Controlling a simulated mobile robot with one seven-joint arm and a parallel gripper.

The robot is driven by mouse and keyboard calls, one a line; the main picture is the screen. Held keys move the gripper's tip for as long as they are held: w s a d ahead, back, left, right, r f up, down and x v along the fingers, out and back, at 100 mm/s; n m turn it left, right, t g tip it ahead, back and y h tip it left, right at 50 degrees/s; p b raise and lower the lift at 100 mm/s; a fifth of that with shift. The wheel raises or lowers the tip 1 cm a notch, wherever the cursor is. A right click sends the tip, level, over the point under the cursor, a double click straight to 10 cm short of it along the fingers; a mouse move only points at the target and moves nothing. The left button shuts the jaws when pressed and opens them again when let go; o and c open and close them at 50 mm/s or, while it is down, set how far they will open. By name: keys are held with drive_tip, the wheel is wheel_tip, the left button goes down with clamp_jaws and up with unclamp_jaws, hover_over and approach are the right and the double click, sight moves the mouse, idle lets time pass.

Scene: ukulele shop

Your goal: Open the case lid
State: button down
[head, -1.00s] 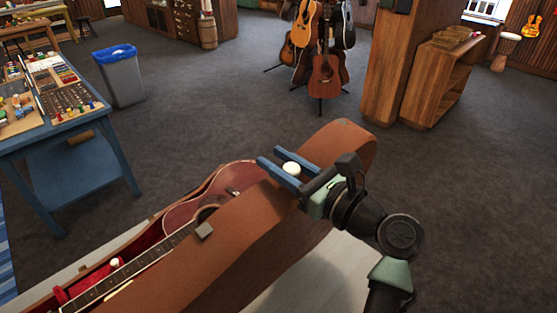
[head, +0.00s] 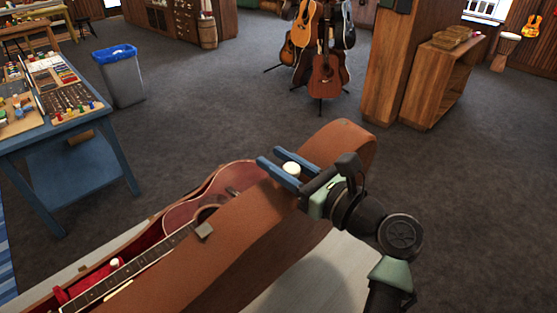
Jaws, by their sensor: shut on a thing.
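The case lid (head: 255,240) is brown and stands raised, tilted up along the near side of the open case. Inside the case, on red lining (head: 95,280), lies a reddish stringed instrument (head: 185,215) with a dark fretboard, partly hidden by the lid. My gripper (head: 277,168) has blue fingers at the lid's upper edge, near its far right end. It is shut on a small white knob (head: 291,168) between the fingers. A small metal latch (head: 204,231) shows on the lid's edge.
A blue table (head: 60,145) with trays of small parts stands at the left. A grey bin with a blue liner (head: 120,75) stands behind it. Guitars on a stand (head: 325,75) and a wooden shelf (head: 435,80) are at the back. Dark carpet between is clear.

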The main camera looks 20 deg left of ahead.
drive_tip(key=shift+w+a+r+p, duration=0.1)
drive_tip(key=shift+a+r+p, duration=0.1)
drive_tip(key=shift+p, duration=0.2)
drive_tip(key=w+a+h+p, duration=0.1)
drive_tip(key=w+a+p, duration=0.1)
drive_tip(key=a+p, duration=0.2)
drive_tip(key=a, duration=0.2)
drive_tip(key=shift+w+a, duration=0.15)
drive_tip(key=shift+a, duration=0.2)
drive_tip(key=c, duration=0.8)
unclamp_jaws()
drive_tip(key=shift+f, duration=0.1)
drive_tip(key=shift+c, duration=0.2)
drive_tip(key=shift+d, duration=0.1)
drive_tip(key=b+v, duration=0.2)
drive_tip(key=v, duration=0.4)
drive_tip(key=b+v, duration=0.1)
drive_tip(key=v, duration=0.5)
drive_tip(key=shift+d+r+b, duration=0.25)
drive_tip(key=shift+d+b, duration=0.1)
drive_tip(key=shift+d, duration=0.05)
